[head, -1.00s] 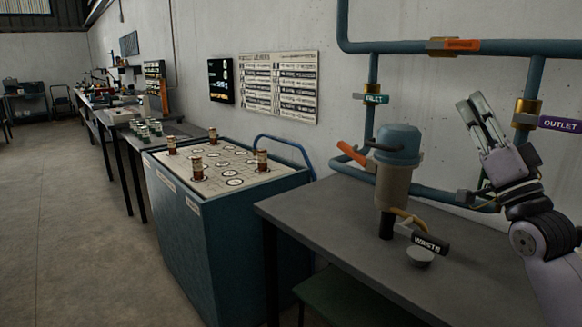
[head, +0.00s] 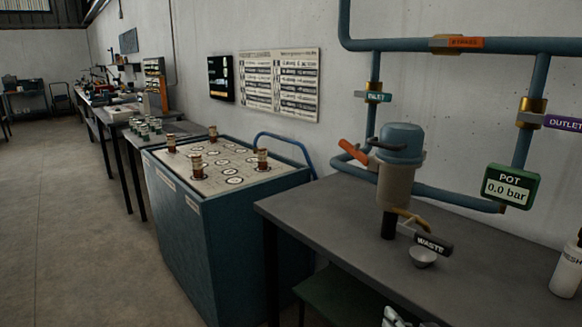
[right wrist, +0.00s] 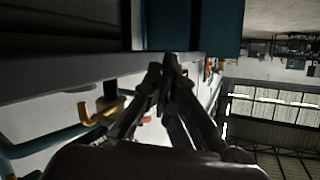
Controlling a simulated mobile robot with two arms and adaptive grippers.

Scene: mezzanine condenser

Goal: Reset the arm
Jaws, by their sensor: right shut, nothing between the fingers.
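My right gripper (head: 394,318) shows only as a small part at the bottom edge of the head view, below the front edge of the grey table. In the right wrist view my right gripper (right wrist: 171,62) has its fingertips together with nothing between them. That view is tilted, with the table edge and the blue cabinet above the fingers. My left gripper is not in view.
The grey table (head: 330,222) carries a blue-topped pot (head: 398,180), a small bowl (head: 422,257) and a white bottle (head: 567,268). A gauge (head: 511,187) reads 0.0 bar. A blue cabinet (head: 225,235) stands to the left. Floor at far left is clear.

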